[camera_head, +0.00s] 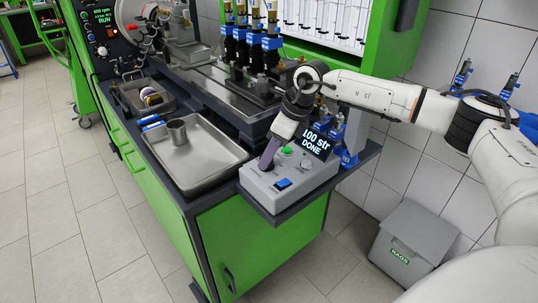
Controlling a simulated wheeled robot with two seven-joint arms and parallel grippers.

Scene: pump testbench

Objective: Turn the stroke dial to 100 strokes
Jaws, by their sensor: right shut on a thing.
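The grey stroke control box (312,180) sits on the dark shelf at the bench's front right corner. Its tilted display (315,143) reads "100 str" and "DONE". A green button (286,151) and a blue switch (282,184) show on its top. My right gripper (267,160) reaches down onto the left part of the box top and is shut on the stroke dial, which its fingers hide. My left gripper is not in view.
A metal tray (207,178) with a cup (177,132) lies left of the box. Blue-capped fittings (348,158) stand close to the box's right. A grey rag bin (412,243) stands on the floor at right.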

